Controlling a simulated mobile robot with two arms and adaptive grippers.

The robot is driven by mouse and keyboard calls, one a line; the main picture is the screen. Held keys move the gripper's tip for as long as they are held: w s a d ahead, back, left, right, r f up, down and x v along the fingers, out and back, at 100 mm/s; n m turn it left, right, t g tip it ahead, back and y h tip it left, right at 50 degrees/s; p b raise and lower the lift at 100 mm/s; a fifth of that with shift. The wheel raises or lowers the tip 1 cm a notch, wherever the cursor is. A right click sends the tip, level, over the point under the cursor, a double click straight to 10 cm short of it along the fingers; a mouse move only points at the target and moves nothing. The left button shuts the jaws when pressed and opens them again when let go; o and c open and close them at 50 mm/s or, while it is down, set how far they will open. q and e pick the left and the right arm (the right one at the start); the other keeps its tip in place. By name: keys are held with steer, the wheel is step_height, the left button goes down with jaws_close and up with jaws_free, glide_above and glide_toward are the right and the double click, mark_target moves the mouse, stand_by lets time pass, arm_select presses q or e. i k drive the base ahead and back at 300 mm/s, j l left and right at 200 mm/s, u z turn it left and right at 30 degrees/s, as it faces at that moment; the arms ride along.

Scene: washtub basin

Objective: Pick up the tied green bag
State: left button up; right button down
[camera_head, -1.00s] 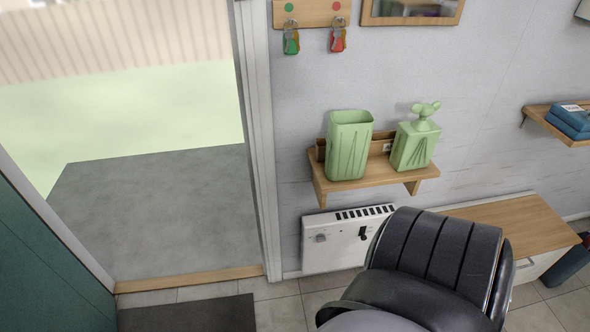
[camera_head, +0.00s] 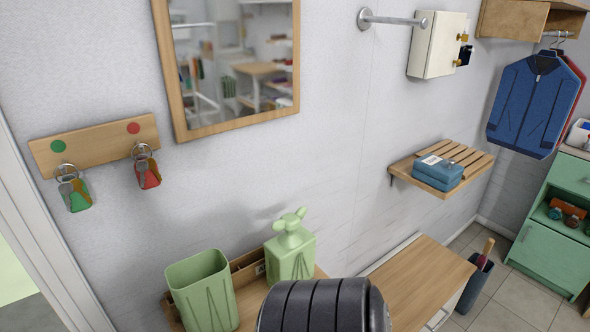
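The tied green bag (camera_head: 290,254) stands upright on a small wooden wall shelf, its top gathered into a knot with flared ends. An open-topped green bag (camera_head: 203,293) of the same colour stands just left of it on the same shelf. A dark ribbed part of my arm covers the bottom middle of the view, in front of the shelf and close to the tied bag's base. Neither gripper's fingers show.
The wooden shelf (camera_head: 255,298) is against a grey wall. Key hooks (camera_head: 96,144) and a framed mirror (camera_head: 230,65) hang above. A slatted shelf with a blue box (camera_head: 437,173), a wooden bench (camera_head: 418,282) and a green cabinet (camera_head: 552,252) are to the right.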

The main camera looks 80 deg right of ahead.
mark_target(290, 256)
steer(key=z, duration=1.9)
